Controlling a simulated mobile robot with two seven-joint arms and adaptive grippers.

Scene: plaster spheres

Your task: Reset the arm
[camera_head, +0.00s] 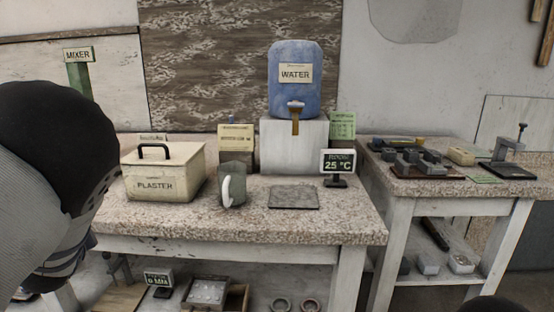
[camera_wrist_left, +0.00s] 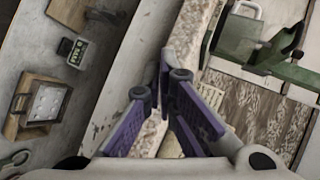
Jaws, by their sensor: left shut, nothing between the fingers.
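My left arm (camera_head: 60,170) fills the left edge of the head view, its large dark and grey links close to the camera. My left gripper (camera_wrist_left: 165,78) shows in the left wrist view with purple fingers closed together and nothing between them. It is near the speckled table edge, apart from any object as far as I can tell. In the head view the gripper is mostly hidden by the arm. My right gripper is not in view.
A green mixer (camera_wrist_left: 240,40) and lower-shelf tray (camera_wrist_left: 22,105) show in the wrist view.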

